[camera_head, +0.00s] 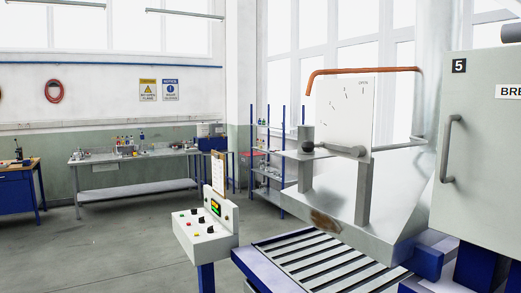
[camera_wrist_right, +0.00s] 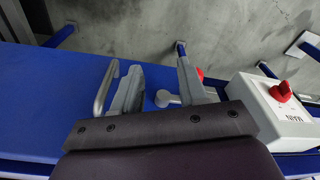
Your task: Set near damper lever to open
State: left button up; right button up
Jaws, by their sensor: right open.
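In the head view, a damper lever (camera_head: 333,149) with a dark ball knob (camera_head: 308,147) lies nearly level across the lower front of a white plate (camera_head: 345,115). Its knob end points left. The plate carries tick marks and the word OPEN at its upper right. Neither gripper shows in the head view. In the right wrist view my right gripper (camera_wrist_right: 160,88) is open, its two grey fingers apart. A small grey round-ended part (camera_wrist_right: 165,98) shows between the fingers; I cannot tell whether it is touched. My left gripper is not in view.
The wrist view shows a blue surface (camera_wrist_right: 45,100), a metal loop handle (camera_wrist_right: 103,90) and a white box with a red switch (camera_wrist_right: 282,92). In the head view, a control console (camera_head: 205,240), roller conveyor (camera_head: 320,264) and grey cabinet (camera_head: 485,150) stand near. Floor at left is clear.

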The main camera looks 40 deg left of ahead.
aim_at(308, 145)
jog(key=u, duration=0.9)
